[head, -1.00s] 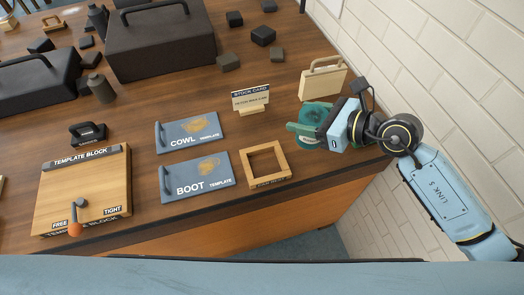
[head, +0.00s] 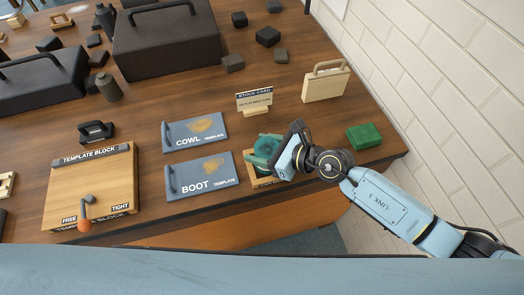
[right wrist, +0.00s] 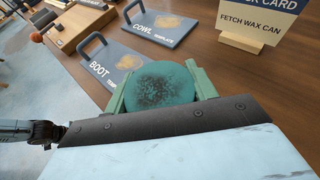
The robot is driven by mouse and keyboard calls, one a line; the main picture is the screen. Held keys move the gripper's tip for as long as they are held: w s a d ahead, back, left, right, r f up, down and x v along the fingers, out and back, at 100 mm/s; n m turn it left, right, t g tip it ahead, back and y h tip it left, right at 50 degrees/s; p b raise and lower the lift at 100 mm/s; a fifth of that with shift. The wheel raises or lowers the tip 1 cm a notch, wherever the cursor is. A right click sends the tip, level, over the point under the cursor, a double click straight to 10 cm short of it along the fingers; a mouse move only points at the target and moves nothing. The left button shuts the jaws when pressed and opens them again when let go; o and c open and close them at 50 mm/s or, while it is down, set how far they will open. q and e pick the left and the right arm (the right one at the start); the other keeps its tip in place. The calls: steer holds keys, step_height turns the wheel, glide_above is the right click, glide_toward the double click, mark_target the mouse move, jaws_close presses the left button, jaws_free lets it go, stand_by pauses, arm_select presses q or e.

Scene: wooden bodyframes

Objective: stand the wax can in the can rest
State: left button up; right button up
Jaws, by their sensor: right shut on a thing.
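The wax can (head: 268,146) is a round teal-green can, held by my right gripper (head: 277,152). In the right wrist view its dark-speckled top (right wrist: 160,84) sits between the two green fingers. The can rest (head: 265,182) is a square wooden frame at the front of the bench, mostly covered by the can and gripper. The can is over or just behind the frame; I cannot tell how high. A dark, blurred arm end at the left edge of the right wrist view seems to be my left gripper (right wrist: 48,131); its jaws are unclear.
The BOOT template (head: 202,176) and COWL template (head: 195,132) lie just left of the rest. The stock card (head: 254,101) stands behind it. A green block (head: 364,136) lies at the right, near the wall. A pale handled block (head: 326,83) stands behind that.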

steer(key=shift+w+f, duration=0.1)
steer(key=shift+f, duration=0.2)
steer(key=shift+f, duration=0.15)
steer(key=o, duration=1.2)
steer(key=shift+f, duration=0.1)
steer(key=shift+r, duration=0.25)
steer(key=v, duration=1.2)
steer(key=shift+f, duration=0.1)
